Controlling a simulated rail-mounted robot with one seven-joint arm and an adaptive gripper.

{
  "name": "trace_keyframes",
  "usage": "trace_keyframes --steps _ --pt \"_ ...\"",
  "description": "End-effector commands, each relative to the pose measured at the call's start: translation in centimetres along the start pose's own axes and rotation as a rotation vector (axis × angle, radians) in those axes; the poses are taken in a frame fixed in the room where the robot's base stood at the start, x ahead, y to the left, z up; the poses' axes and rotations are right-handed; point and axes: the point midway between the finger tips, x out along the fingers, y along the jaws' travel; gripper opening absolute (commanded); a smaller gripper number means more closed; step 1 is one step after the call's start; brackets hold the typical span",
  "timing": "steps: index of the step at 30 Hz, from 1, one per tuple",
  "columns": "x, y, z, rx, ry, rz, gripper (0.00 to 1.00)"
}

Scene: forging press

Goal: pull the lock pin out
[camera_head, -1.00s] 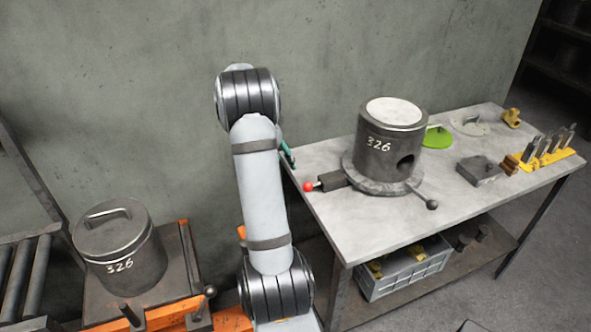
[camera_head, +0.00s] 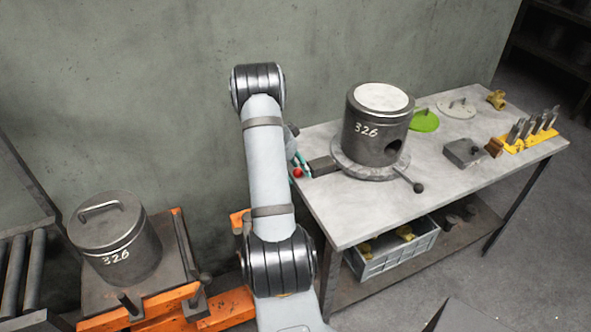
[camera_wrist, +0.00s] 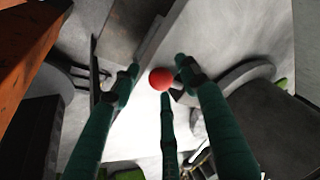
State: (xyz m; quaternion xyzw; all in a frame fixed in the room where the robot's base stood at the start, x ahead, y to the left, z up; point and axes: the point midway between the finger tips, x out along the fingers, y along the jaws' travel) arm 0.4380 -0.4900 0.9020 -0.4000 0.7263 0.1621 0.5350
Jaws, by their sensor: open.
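The lock pin's red ball knob (camera_head: 297,173) stands at the left end of a dark block (camera_head: 322,166) beside the base of the dark cylinder marked 326 (camera_head: 372,138). In the wrist view the red knob (camera_wrist: 161,79) lies between my gripper's green fingers, which are spread around it. I see no contact for certain. My gripper (camera_head: 297,160) is just above and behind the knob at the table's left edge, partly hidden by my arm. It is open and empty. The pin's shaft is mostly hidden.
A lever with a dark ball end (camera_head: 418,187) sticks out at the cylinder's front right. The table (camera_head: 361,218) also bears a green disc (camera_head: 424,121), a grey block (camera_head: 465,152) and a yellow rack (camera_head: 530,143). A second lidded cylinder (camera_head: 118,245) stands at the left.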

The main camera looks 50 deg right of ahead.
Motion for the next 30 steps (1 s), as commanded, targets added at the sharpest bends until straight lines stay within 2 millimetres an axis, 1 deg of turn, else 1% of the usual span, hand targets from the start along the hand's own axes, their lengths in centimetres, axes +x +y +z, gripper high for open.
trace_keyframes --steps 5,27,30 --pt "0.01 -0.01 -0.01 0.0 0.0 0.0 0.44" --pt "-0.02 0.0 0.03 -0.001 0.0 0.0 0.01" --pt "-0.02 0.0 0.04 -0.001 0.0 0.0 0.0"
